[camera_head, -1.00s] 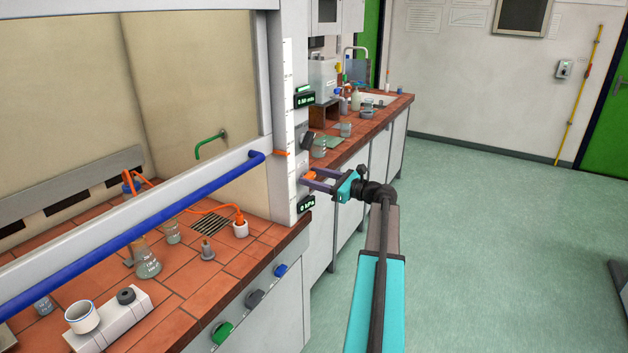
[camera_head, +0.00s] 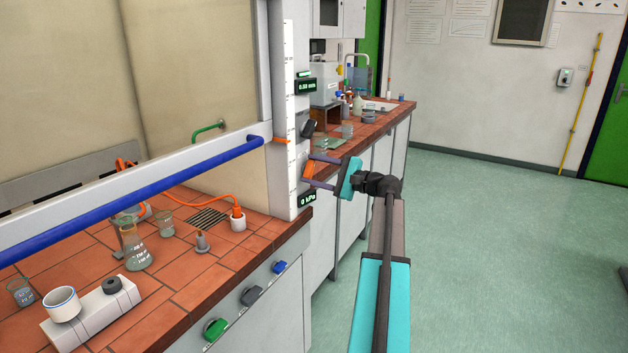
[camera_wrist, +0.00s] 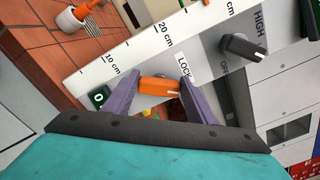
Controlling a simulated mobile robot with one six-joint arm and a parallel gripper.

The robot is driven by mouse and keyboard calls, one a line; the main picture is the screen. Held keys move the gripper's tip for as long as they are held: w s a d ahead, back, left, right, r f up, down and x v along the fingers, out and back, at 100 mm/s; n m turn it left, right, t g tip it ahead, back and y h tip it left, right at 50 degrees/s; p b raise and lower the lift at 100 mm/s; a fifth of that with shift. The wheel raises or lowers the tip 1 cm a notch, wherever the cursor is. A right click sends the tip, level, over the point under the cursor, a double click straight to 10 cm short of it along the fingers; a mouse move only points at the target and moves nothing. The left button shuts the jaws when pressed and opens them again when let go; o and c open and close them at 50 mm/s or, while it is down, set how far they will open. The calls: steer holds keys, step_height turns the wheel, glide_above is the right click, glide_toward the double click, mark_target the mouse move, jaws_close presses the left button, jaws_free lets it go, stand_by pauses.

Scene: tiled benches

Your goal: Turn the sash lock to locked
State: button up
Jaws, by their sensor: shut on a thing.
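The sash lock is an orange lever (camera_wrist: 160,87) on the grey hood post (camera_head: 284,195), low beside the white centimetre scale (camera_wrist: 125,60). It also shows small in the head view (camera_head: 308,170). A white mark is at its right end in the wrist view. Whether the mark lines up with LOCK I cannot tell.
A dark knob (camera_head: 309,129) sits higher on the post, marked HIGH in the wrist view. The sash with its blue bar (camera_head: 130,197) is raised above the tiled bench (camera_head: 180,285). Glassware stands behind it.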

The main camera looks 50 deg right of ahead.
steer(key=n+b, duration=0.2)
steer(key=f+n+b, duration=0.1)
steer(key=shift+n+b, duration=0.4)
steer(key=shift+a+r+n+b, duration=0.1)
steer(key=shift+n+b, duration=1.5)
steer(key=shift+n, duration=0.1)
steer(key=o, duration=1.1)
steer(key=shift+c, duration=0.2)
steer(key=shift+s+r, duration=0.1)
steer(key=v, duration=1.3)
steer(key=shift+s, duration=0.4)
